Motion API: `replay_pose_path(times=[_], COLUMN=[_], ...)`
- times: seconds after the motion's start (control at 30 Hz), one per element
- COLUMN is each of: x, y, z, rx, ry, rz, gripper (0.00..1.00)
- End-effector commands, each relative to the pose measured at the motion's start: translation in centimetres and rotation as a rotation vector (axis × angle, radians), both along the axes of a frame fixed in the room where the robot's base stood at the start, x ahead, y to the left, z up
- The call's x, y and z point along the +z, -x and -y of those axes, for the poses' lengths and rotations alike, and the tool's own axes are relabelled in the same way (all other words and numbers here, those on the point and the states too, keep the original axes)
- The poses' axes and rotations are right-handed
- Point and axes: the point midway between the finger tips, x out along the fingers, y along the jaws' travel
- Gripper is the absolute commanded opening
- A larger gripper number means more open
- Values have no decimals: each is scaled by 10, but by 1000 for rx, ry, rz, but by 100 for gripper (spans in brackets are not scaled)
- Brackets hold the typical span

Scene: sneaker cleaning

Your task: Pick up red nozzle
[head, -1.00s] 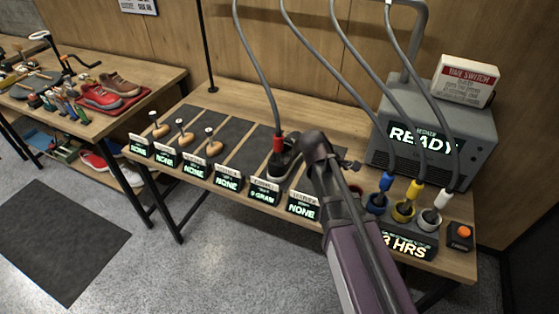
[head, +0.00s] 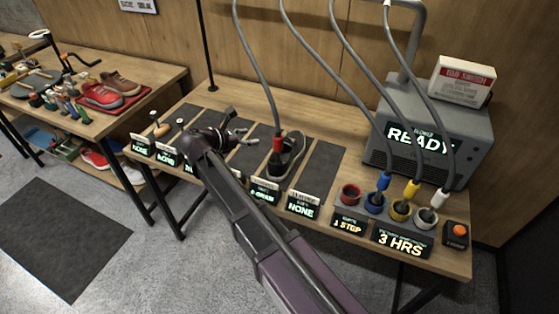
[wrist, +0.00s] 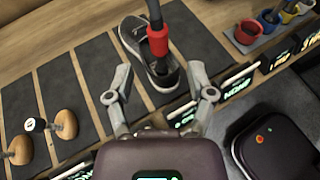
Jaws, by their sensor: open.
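The red nozzle (head: 278,143) hangs on the end of a grey hose, with its tip down in the opening of a dark sneaker (head: 290,163). The sneaker lies on a dark mat strip of the bench. My gripper (head: 236,124) is open and empty, to the left of the nozzle and apart from it. In the wrist view, the red nozzle (wrist: 158,40) shows ahead, in line with the gap between my open fingers (wrist: 160,92). The sneaker (wrist: 145,65) lies around and below it.
Blue (head: 384,181), yellow (head: 412,189) and white (head: 441,198) nozzles stand in cups on the right; a red cup (head: 350,194) has no nozzle. Grey hoses hang across the bench. Wooden shoe forms (head: 159,128) stand left. A grey blower (head: 440,135) reads READY.

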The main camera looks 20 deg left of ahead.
Motion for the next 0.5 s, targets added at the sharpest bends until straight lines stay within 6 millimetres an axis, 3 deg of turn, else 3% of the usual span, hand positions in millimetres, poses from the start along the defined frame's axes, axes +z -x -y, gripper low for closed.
replay_pose_path(times=[0.5], x=[1], y=[2], z=[-6], rx=[17], ry=[19], rz=[1], gripper=[70])
